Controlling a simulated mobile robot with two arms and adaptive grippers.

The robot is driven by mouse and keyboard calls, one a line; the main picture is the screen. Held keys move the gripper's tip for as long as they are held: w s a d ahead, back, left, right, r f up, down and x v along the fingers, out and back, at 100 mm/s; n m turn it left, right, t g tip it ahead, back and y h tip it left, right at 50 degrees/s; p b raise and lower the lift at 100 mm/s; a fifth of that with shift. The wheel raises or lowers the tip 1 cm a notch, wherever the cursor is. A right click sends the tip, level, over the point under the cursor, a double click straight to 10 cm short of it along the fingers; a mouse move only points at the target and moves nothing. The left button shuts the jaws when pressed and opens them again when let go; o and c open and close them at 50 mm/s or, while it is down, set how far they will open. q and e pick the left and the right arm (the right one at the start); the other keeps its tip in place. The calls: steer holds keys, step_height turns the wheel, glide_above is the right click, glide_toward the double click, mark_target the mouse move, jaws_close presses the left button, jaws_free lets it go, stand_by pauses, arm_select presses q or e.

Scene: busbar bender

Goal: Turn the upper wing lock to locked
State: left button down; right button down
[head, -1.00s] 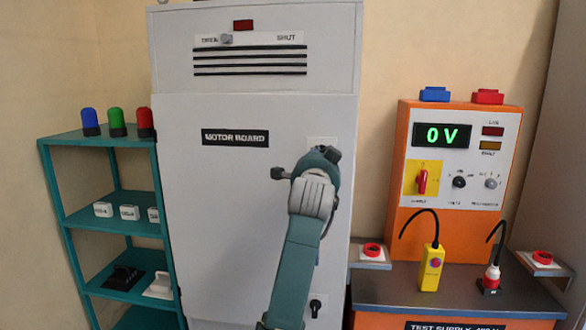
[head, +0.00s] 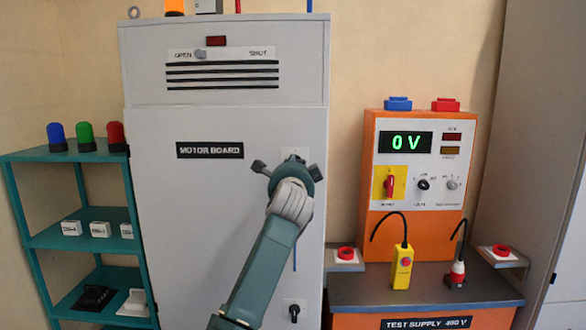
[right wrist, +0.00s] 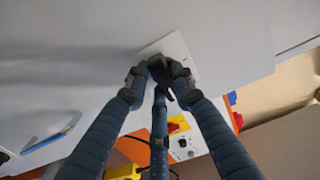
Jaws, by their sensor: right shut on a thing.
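The tall grey cabinet (head: 225,215) is labelled MOTOR BOARD, and its door looks shut. The upper wing lock (right wrist: 160,70) is a dark knob on a white plate (right wrist: 178,48) near the door's right side. In the head view the plate (head: 296,152) shows above my right gripper (head: 288,168), which hides the knob. In the right wrist view my right gripper (right wrist: 158,76) is shut on the knob, its fingers around it. Which way the wing points is mostly hidden. My left gripper is not in view.
A lower black knob (head: 294,311) sits on the same door, below a thin blue handle (head: 294,258). An orange test supply (head: 372,160) reading 0 V stands on a bench at the right. A teal shelf (head: 75,157) stands at the left.

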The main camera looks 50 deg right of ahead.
steer(key=c, duration=1.4)
jaws_free()
steer(key=shift+c, duration=0.2)
steer(key=v, duration=0.7)
steer(key=shift+s+a, duration=0.2)
